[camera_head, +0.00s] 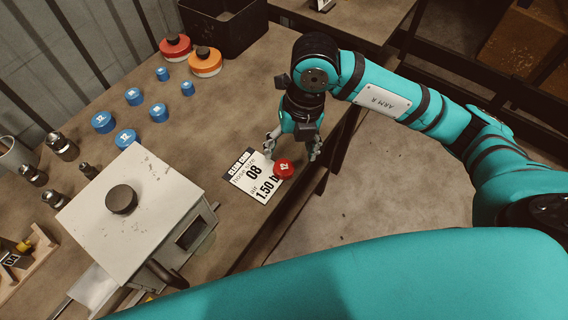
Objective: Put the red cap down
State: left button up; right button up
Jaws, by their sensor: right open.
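The red cap (284,169) has white marking on its top. It rests on the right part of a white printed card (243,184) that lies on the workbench near its right edge. My right gripper (292,154) hangs just behind the cap, with its two fingers spread apart and nothing between them that I can make out. Whether a fingertip touches the cap is hard to tell. My left gripper is not in view.
A grey box-shaped machine (131,205) with a dark knob stands left of the card. Several blue caps (103,122), metal fittings (62,146) and red and orange lidded pots (204,62) stand farther left and back. A black bin (223,27) is at the back.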

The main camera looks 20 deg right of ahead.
aim_at(284, 163)
jog(key=f, duration=0.1)
jog(key=a+f+p, duration=0.1)
jog(key=f, duration=0.1)
jog(key=shift+f, duration=0.3)
jog(key=shift+a+f, duration=0.15)
jog(key=shift+f, duration=0.4)
jog(key=shift+w, duration=0.1)
jog(key=c, duration=0.6)
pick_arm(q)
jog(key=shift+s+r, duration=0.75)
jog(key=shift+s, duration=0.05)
pick_arm(e)
jog(key=c, duration=0.3)
jog(key=shift+c, duration=0.2)
